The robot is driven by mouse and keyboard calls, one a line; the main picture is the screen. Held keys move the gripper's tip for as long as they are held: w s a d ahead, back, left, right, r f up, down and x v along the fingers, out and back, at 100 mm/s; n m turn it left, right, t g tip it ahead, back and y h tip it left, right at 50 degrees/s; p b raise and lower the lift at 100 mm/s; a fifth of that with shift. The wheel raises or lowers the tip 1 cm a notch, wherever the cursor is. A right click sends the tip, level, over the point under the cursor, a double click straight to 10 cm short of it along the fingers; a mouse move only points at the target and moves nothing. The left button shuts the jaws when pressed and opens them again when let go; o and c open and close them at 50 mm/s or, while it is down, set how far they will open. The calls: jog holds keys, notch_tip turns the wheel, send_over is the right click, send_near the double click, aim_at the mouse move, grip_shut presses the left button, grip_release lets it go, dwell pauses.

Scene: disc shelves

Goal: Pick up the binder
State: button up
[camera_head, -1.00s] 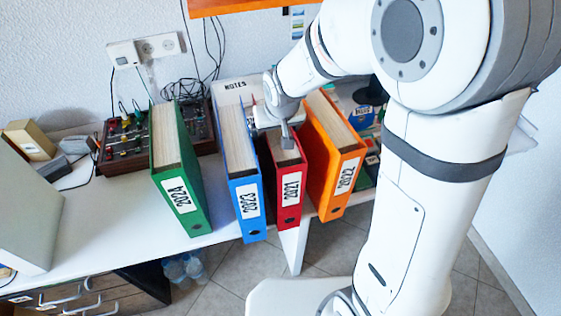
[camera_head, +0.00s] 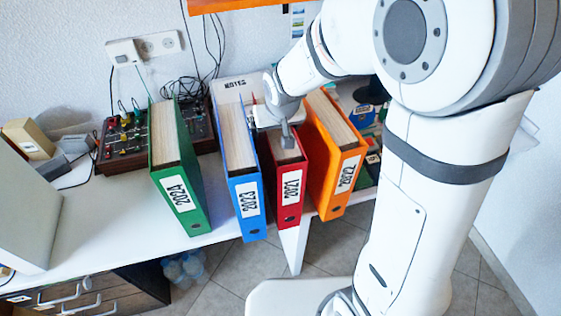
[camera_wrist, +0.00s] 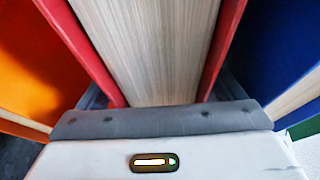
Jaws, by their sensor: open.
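Several binders stand upright in a row on the white desk. A red binder labelled 2021 (camera_head: 289,182) stands between a blue one labelled 2023 (camera_head: 244,180) and an orange one labelled 2022 (camera_head: 338,165); a green one labelled 2024 (camera_head: 178,170) stands further left. My gripper (camera_head: 284,138) is at the top of the red binder. In the wrist view, the open dark fingers of my gripper (camera_wrist: 160,98) lie on both sides of the red binder (camera_wrist: 150,50), whose pages and two covers show between them. The fingertips are hidden beside the covers.
The blue and orange binders stand close on either side of my gripper. A dark control box (camera_head: 125,140) with knobs and cables is behind the green binder. A grey box (camera_head: 25,215) stands at the left.

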jog(key=shift+c, duration=0.2)
grip_shut()
dwell(0.7)
